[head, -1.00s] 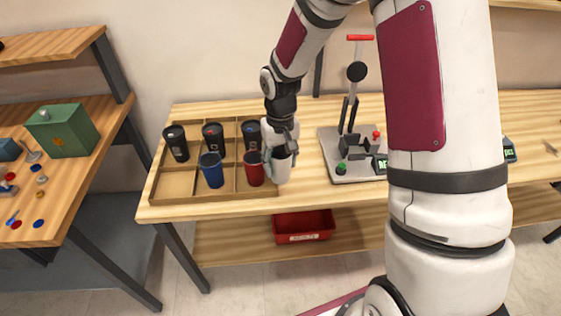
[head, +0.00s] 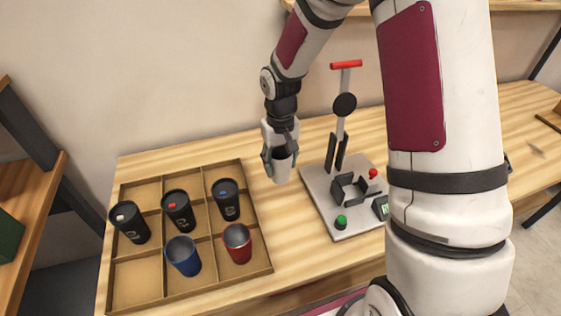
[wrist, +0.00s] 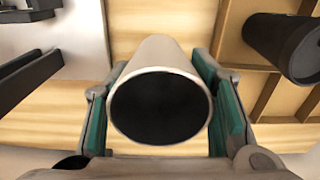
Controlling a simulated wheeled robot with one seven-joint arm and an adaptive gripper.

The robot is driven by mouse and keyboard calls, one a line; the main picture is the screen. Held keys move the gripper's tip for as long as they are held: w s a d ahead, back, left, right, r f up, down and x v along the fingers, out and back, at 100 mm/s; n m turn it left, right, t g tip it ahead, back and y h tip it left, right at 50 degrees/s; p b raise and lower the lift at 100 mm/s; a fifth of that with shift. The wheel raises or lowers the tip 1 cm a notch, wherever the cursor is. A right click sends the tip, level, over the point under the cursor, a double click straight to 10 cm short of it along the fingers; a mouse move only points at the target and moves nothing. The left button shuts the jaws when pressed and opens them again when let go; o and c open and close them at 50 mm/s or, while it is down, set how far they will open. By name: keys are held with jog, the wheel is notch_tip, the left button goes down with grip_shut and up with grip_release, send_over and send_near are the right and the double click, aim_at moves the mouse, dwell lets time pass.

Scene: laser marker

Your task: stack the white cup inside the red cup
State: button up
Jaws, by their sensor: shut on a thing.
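The white cup (head: 281,170) is between the fingers of my gripper (head: 280,160), which is shut on it. The cup is held with its open, dark mouth up, to the right of the divided tray. In the wrist view the white cup (wrist: 160,103) fills the middle, between green finger pads on both sides. The red cup (head: 237,245) stands open and empty in the front right compartment of the tray, nearer the front edge than my gripper and to its left. Whether the white cup touches the table is hard to tell.
The wooden tray (head: 256,222) also holds a blue cup (head: 184,257) and three black cups (head: 179,212) along its back row. The front left compartment is empty. A press-like machine (head: 342,190) with a red handle stands close to the right of my gripper.

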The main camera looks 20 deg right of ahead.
jog(key=shift+w+r, duration=0.1)
jog(key=shift+w, duration=0.2)
jog(key=shift+s+a+r+n+p, duration=0.3)
jog(key=shift+s+a+n+p, duration=0.15)
jog(key=shift+n, duration=0.35)
jog(key=shift+s+a+n, duration=0.15)
jog(key=shift+a+n, duration=0.05)
jog(key=shift+n, duration=0.2)
jog(key=s+a+r+n+p, duration=0.45)
jog(key=s+a+n, duration=0.25)
jog(key=n, duration=0.5)
jog(key=s+a+r+n+p, duration=0.3)
jog(key=s+a+n+p, duration=0.2)
jog(key=s+a+n, duration=0.5)
notch_tip(320, 180, down, 6)
jog(key=w+d+n+b, duration=0.2)
jog(key=b, duration=0.1)
jog(key=shift+w+d, duration=0.15)
jog(key=shift+w, duration=0.15)
jog(key=shift+f+b, duration=0.9)
jog(key=shift+f, duration=0.5)
jog(key=o, duration=1.4)
